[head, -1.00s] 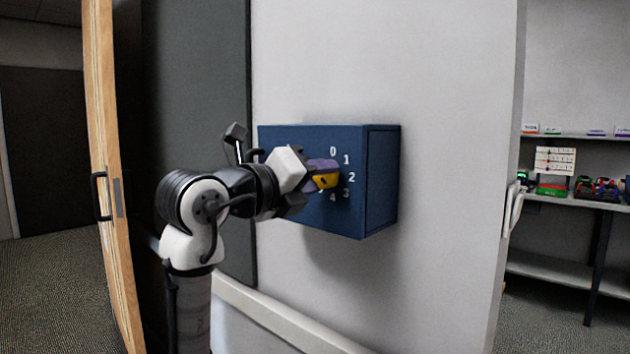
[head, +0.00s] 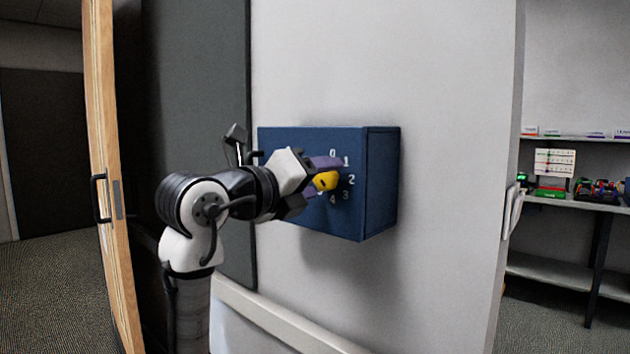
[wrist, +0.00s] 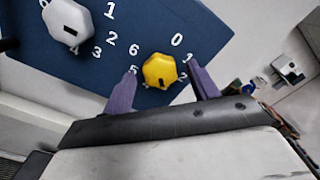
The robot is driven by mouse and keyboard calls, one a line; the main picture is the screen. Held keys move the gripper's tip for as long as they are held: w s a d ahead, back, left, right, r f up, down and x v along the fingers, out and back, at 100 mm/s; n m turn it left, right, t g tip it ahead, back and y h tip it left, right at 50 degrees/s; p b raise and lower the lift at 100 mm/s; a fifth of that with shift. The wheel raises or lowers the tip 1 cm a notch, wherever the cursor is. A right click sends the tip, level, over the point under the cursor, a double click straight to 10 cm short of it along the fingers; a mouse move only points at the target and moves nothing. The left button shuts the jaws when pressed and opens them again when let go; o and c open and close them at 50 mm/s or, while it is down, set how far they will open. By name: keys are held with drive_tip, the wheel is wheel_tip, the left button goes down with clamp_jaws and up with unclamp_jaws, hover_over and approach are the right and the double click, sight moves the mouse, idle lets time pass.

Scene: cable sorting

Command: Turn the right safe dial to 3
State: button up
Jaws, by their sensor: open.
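The blue safe (head: 383,185) is fixed to the pale wall, with white numbers on its front. The right dial is a yellow knob (head: 327,180), ringed by numbers including 0 to 4; it also shows in the wrist view (wrist: 160,70). I cannot tell which number it points to. My gripper (head: 322,177) is open at the knob. In the wrist view its purple fingers (wrist: 160,64) stand on either side of the knob, with gaps visible. A white left dial (wrist: 68,22) shows at the upper left of the wrist view; my arm hides it in the head view.
A wooden door edge (head: 110,180) with a black handle stands at the left. A pale rail (head: 290,322) runs low along the wall. Shelves (head: 570,203) with small items stand at the far right. The wall right of the safe is clear.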

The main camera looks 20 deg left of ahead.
drive_tip(key=b+v, duration=0.1)
drive_tip(key=v, duration=1.3)
drive_tip(key=shift+w, duration=0.1)
